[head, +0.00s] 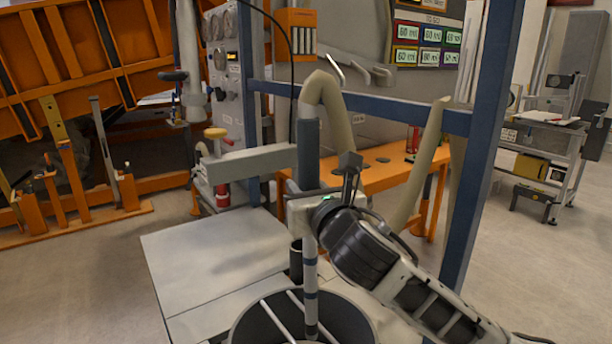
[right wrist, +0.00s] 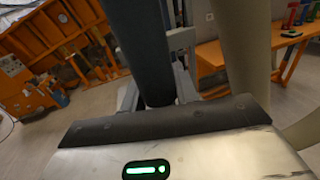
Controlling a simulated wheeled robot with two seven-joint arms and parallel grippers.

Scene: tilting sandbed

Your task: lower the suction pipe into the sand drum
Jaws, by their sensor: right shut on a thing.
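The suction pipe (head: 311,272) stands upright in the head view, grey below with dark bands and dark blue-grey at its top. My right gripper (head: 303,203) is shut on it at about mid-height. The right wrist view shows the dark upper pipe (right wrist: 143,50) rising just beyond the gripper's dark edge. The sand drum (head: 238,332) is at the bottom of the head view, a round dark opening with pale bars across it. The pipe's lower part shows over the drum's opening. Its tip depth and the sand are unclear. My left gripper is not in view.
A beige hose (head: 333,100) arches beside the pipe's top. A blue frame post (head: 475,150) and crossbar stand to the right. A grey horizontal arm (head: 250,163) lies left of the pipe. A pale platform (head: 205,255) left of the drum is clear. An orange bench (head: 385,172) stands behind.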

